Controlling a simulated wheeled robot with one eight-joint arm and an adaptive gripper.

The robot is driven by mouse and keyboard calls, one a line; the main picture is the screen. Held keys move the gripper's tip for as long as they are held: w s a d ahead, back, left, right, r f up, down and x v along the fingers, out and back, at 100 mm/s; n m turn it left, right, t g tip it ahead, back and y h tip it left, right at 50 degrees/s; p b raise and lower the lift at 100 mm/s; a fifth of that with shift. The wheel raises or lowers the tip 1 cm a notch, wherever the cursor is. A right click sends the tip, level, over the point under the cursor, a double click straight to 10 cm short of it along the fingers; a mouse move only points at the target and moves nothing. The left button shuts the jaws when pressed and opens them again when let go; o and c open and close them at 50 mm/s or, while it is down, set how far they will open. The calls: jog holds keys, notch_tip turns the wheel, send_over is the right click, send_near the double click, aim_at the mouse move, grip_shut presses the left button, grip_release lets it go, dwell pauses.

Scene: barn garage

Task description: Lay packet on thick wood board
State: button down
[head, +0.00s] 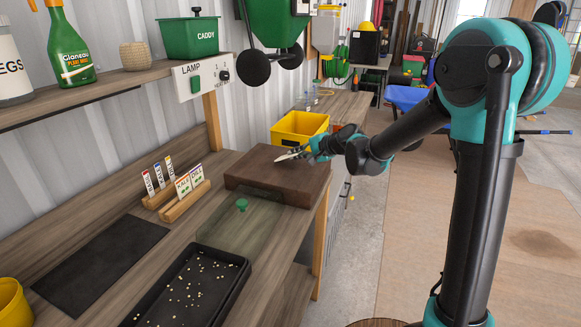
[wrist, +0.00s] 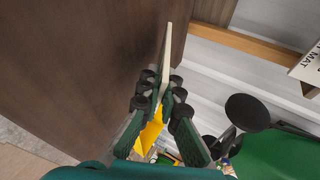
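The thick wood board (head: 258,168) is a dark brown block on the workbench, with no object lying on its visible top. It fills the left of the wrist view (wrist: 75,60). My gripper (head: 304,153) is over the far right part of the board. In the wrist view my gripper (wrist: 163,82) has its fingers closed on a thin pale packet (wrist: 166,48), seen edge-on. The packet shows as a light sliver in the head view (head: 286,157), sticking out leftward above the board. I cannot tell whether it touches the board. Its printed face is hidden.
A yellow bin (head: 299,127) stands just behind the board. Wooden racks with seed packets (head: 184,186) stand to the left. In front are a clear lid with a green knob (head: 241,204) and a black seed tray (head: 190,291). A green hopper (head: 273,22) hangs above.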

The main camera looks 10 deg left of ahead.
jog(key=shift+f, duration=0.35)
jog(key=c, duration=1.9)
grip_release()
jog(key=shift+v, duration=4)
jog(key=shift+r, duration=0.1)
